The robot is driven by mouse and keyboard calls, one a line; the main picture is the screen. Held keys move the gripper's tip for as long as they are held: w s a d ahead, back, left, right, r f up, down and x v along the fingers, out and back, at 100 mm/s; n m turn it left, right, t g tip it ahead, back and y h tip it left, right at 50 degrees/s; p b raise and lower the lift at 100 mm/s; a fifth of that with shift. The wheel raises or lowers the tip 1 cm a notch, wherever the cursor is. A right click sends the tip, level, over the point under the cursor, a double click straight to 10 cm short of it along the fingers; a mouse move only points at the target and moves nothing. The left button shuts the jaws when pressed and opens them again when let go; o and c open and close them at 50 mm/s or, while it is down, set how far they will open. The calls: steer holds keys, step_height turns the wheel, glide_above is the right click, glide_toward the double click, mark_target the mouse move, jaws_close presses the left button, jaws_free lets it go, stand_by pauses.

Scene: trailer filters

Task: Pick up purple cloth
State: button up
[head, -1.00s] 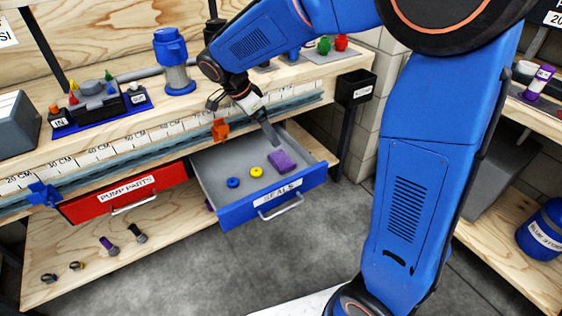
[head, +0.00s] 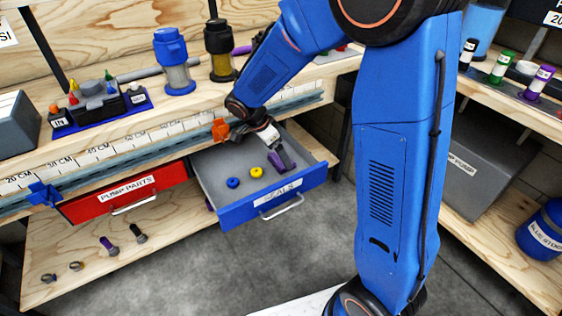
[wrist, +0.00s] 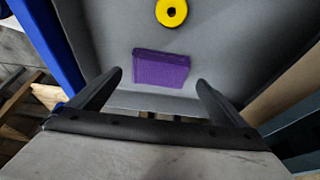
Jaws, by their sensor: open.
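The purple cloth (wrist: 161,69) is a small folded block lying flat on the grey floor of the open blue drawer labelled SEALS (head: 232,215). In the head view the cloth (head: 275,162) is partly hidden by my gripper (head: 283,160), which is down inside the drawer over it. In the wrist view my gripper (wrist: 160,82) is open, with one finger on each side of the cloth's near edge. The cloth lies ahead of and between the fingertips. I cannot tell whether the fingers touch it.
A yellow ring (head: 256,172) and a blue ring (head: 233,183) lie in the drawer left of the cloth. The drawer's walls surround my gripper. A red drawer (head: 125,193) is to the left, and an orange clamp (head: 221,129) sits on the bench edge.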

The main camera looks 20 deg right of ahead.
mark_target(279, 159)
steer(key=shift+x, duration=1.55)
steer(key=c, duration=1.2)
step_height(279, 159, up, 10)
steer(key=shift+a, duration=0.1)
